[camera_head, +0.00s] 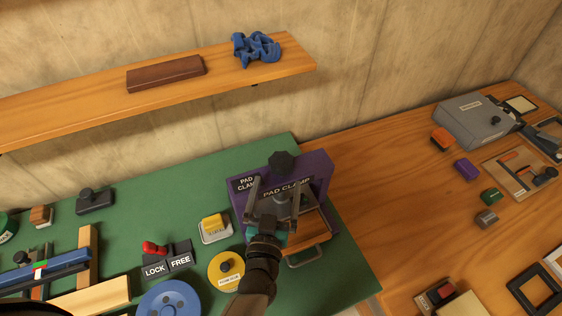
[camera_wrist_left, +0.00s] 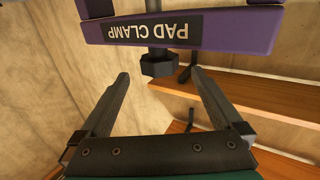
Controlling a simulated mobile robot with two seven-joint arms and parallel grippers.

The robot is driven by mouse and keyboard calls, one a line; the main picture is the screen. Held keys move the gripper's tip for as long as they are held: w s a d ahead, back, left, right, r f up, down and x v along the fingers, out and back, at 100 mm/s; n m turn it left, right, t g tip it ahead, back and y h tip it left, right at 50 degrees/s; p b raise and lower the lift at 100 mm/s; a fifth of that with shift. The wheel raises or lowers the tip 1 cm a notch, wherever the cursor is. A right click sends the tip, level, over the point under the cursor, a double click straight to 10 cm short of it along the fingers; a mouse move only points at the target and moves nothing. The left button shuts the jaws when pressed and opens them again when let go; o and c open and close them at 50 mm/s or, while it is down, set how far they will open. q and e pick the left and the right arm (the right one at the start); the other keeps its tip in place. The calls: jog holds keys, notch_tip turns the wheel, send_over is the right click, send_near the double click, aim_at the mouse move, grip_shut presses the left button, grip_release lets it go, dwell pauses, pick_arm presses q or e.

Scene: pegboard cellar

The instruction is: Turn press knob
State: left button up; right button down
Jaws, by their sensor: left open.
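The purple press (camera_head: 317,172), labelled PAD CLAMP, stands on the green mat. Its black faceted knob (camera_head: 281,163) sits on top. My left gripper (camera_head: 277,186) is open in front of the press, its fingers pointing toward the knob and hiding part of the press front. In the left wrist view the press (camera_wrist_left: 225,30) appears upside down. There the knob (camera_wrist_left: 160,65) lies between and just beyond the open fingertips (camera_wrist_left: 160,75), with a gap on both sides. Nothing is held. My right gripper is not in view.
A wooden shelf (camera_head: 60,113) with a brown block (camera_head: 165,74) and blue cloth-like item (camera_head: 256,48) is above. Left of the press are a yellow block (camera_head: 213,221), yellow disc (camera_head: 226,268) and LOCK/FREE switch (camera_head: 167,259).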

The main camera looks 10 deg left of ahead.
aim_at(281, 163)
pick_arm(q)
jog(key=w, duration=0.7)
jog(key=shift+w+a, duration=0.2)
jog(key=shift+w, duration=0.05)
jog(key=c, duration=1.3)
jog(key=shift+o, duration=0.2)
jog(key=shift+h, duration=0.3)
jog(key=m+h, duration=0.2)
jog(key=shift+h, duration=0.3)
jog(key=shift+r+m+g+h+b, duration=0.1)
jog(key=shift+m+g+h+b, duration=0.4)
jog(key=shift+m+h+b, duration=1.15)
jog(key=shift+n+h+p, duration=0.25)
jog(key=shift+h+p, duration=0.2)
jog(key=shift+p, duration=0.05)
